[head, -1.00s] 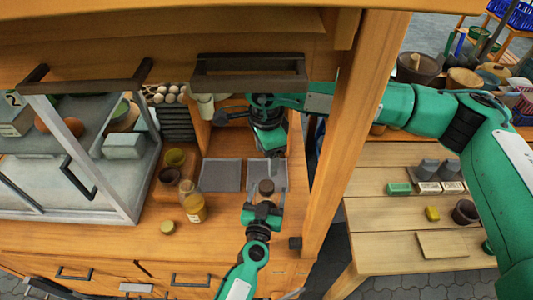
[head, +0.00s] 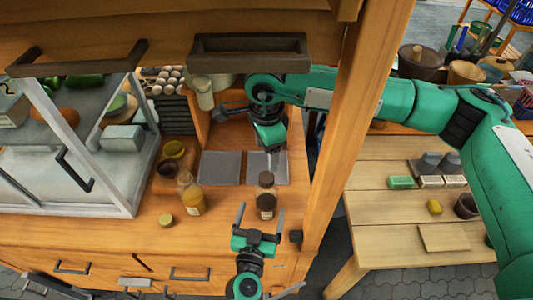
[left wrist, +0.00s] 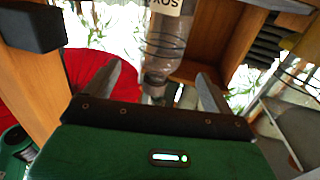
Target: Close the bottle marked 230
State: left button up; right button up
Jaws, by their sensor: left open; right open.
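Two small bottles stand on the wooden counter in the head view. One has amber contents and a pale label (head: 191,198); the other is dark with a brown top (head: 266,198). I cannot read 230 on either. A round yellowish lid-like disc (head: 165,220) lies left of the amber bottle. My left gripper (head: 258,217) is open and empty, just in front of the dark bottle. The left wrist view shows a clear labelled bottle (left wrist: 167,38) beyond its spread fingers, its print upside down. My right gripper (head: 271,150) is open above the grey squares, behind the dark bottle.
Two grey square pads (head: 219,168) lie behind the bottles. Small dark and yellow cups (head: 173,149) stand at the back left. A glass-sided case (head: 70,180) fills the left. A wooden post (head: 358,110) stands on the right, with a side table (head: 380,210) beyond.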

jog(key=shift+f+b, duration=0.4)
jog(key=shift+f, duration=0.15)
pick_arm(q)
jog(key=s, duration=0.2)
jog(key=s+a, duration=0.1)
jog(key=s, duration=0.1)
jog(key=shift+s, duration=0.2)
jog(key=shift+f, duration=0.1)
pick_arm(e)
jog(key=shift+r, duration=0.1)
